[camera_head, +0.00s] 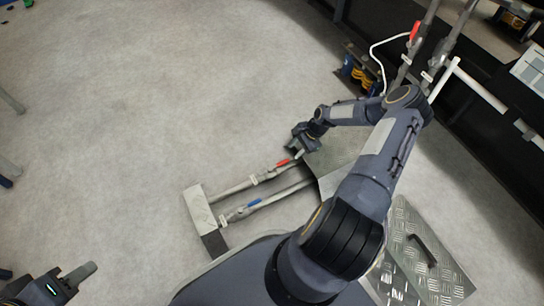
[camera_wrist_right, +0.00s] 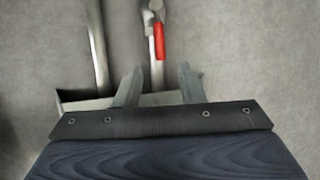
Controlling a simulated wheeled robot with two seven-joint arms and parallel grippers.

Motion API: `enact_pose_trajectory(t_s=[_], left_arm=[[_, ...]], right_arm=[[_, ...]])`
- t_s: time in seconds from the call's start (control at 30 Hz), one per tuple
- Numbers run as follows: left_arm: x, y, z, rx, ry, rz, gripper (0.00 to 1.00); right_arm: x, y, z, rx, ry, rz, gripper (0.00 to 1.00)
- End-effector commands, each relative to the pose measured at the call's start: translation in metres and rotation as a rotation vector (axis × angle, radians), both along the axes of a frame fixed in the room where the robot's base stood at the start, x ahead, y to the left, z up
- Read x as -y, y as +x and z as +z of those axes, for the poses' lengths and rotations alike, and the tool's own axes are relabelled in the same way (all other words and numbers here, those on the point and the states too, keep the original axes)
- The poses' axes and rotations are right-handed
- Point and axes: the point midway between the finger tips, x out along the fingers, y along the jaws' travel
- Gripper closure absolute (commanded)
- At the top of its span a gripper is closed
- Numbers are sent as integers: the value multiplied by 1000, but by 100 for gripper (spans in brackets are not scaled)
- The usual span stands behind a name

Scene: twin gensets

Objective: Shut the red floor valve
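The red floor valve has a red lever (camera_head: 283,162) on a grey floor pipe (camera_head: 240,186). In the right wrist view, the red lever (camera_wrist_right: 158,42) lies roughly along its pipe, just beyond my fingertips. My right gripper (camera_head: 298,154) is beside the lever's end in the head view. In the wrist view, my right gripper (camera_wrist_right: 158,78) has its two fingers apart, with the pipe showing between them and the lever beyond. Nothing is seen held. My left gripper (camera_head: 82,272) is at the bottom left, far from the valve; its finger opening is unclear.
A parallel pipe with a blue lever (camera_head: 254,202) runs beside the red one. Both pipes meet a pale block (camera_head: 203,212). Another red lever (camera_head: 415,30) is on upright pipes at upper right. A tread plate (camera_head: 440,285) lies lower right. Open floor (camera_head: 120,110) spans the left.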

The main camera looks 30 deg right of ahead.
Motion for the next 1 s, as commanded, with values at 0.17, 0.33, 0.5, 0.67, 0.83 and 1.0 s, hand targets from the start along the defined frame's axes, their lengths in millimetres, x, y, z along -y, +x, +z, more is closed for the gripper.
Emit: enact_pose_trajectory(t_s=[0.17,0.33,0.5,0.67,0.83,1.0], left_arm=[[0,0,-11,0,0,0,64],[0,0,-25,0,0,0,64],[0,0,-35,0,0,0,64],[0,0,-37,0,0,0,64],[0,0,-37,0,0,0,64],[0,0,-37,0,0,0,64]], right_arm=[[-6,3,-22,-1,8,-12,64],[-17,9,-49,-1,7,-9,64],[-25,14,-67,0,6,-9,64],[-28,16,-74,-1,6,-9,64],[-28,17,-73,-1,5,-8,64],[-28,16,-73,-1,5,-8,76]])
